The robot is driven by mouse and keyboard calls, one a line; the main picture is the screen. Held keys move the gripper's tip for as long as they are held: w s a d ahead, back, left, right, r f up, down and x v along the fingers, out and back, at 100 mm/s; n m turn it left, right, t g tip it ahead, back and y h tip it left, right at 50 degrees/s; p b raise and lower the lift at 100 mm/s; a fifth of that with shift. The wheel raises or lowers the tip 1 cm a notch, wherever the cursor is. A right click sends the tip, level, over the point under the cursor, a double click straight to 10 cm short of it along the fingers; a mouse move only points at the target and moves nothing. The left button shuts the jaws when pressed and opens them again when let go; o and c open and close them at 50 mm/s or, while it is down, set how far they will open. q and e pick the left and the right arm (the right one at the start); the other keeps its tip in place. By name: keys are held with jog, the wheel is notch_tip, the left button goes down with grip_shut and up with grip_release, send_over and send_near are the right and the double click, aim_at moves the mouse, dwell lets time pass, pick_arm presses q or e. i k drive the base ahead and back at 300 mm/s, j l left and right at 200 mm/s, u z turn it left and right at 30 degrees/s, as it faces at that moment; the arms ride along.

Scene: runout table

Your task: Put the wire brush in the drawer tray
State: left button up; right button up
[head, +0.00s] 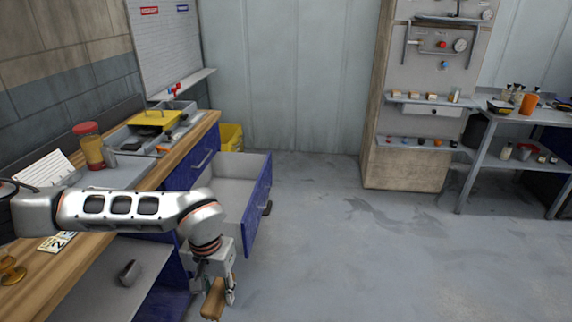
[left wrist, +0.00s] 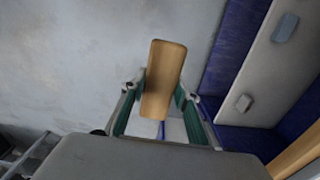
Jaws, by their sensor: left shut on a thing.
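My left gripper (head: 214,284) points down at the lower middle of the head view, in front of the open drawer and outside it. It is shut on the wire brush (head: 212,302), of which only a light wooden part shows. In the left wrist view the wooden part of the brush (left wrist: 164,75) sits between the two green-padded fingers (left wrist: 160,105); no bristles show. The drawer tray (head: 236,188) is pulled out from the blue cabinet, pale grey inside with a blue front. The part I see looks empty; my arm hides its near side. My right gripper is not in view.
The wooden workbench (head: 206,127) on the left bears a red-lidded jar (head: 91,148) and a grey organiser with a yellow box (head: 154,121). A yellow bin (head: 231,137) stands behind the drawer. The floor to the right is clear up to the shelves.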

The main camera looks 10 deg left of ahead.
aim_at(234, 203)
jog(key=i, duration=2.5)
jog(key=i+u, duration=0.3)
jog(key=i+l+u, duration=0.15)
jog(key=i+u, duration=0.2)
jog(key=k, duration=0.05)
